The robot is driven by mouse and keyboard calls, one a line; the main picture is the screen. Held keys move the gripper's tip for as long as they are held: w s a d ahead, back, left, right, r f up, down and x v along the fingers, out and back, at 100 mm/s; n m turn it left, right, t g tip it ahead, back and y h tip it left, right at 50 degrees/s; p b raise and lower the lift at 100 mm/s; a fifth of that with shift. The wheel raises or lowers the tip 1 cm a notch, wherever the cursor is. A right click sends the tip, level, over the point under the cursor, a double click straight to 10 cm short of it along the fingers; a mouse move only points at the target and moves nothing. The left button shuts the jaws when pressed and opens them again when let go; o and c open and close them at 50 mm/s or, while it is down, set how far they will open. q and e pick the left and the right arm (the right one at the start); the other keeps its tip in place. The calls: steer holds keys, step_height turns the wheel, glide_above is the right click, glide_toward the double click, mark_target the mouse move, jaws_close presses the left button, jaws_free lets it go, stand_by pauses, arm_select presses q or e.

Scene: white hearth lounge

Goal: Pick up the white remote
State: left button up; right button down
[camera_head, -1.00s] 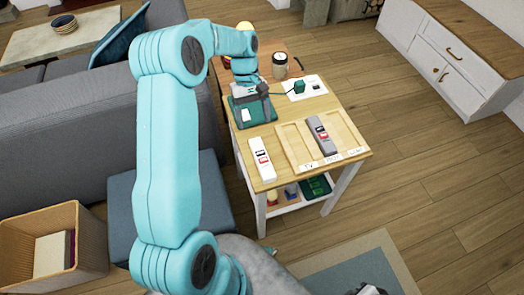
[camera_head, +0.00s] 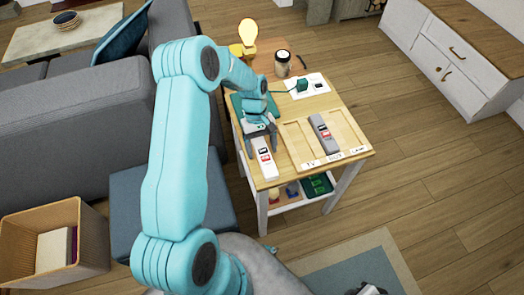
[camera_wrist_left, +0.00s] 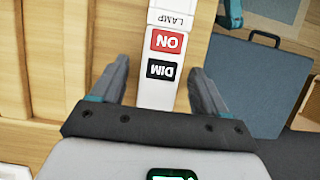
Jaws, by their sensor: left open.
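The white remote (camera_head: 262,163) lies on the left part of the small wooden table (camera_head: 290,175). In the left wrist view the remote (camera_wrist_left: 172,18) shows a LAMP label, a red ON button and a black DIM button. My left gripper (camera_head: 262,146) is over the remote's far end. In the wrist view its two open fingers (camera_wrist_left: 160,85) stand on either side of the remote, with nothing gripped. I cannot tell how far above the table the fingertips are.
A wooden tray (camera_head: 291,141) with labelled slots sits right of the white remote and holds a grey remote (camera_head: 320,132). A grey sofa (camera_head: 70,120) stands left.

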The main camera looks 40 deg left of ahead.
arm_select(q)
steer(key=c, duration=1.1)
steer(key=shift+r, duration=0.1)
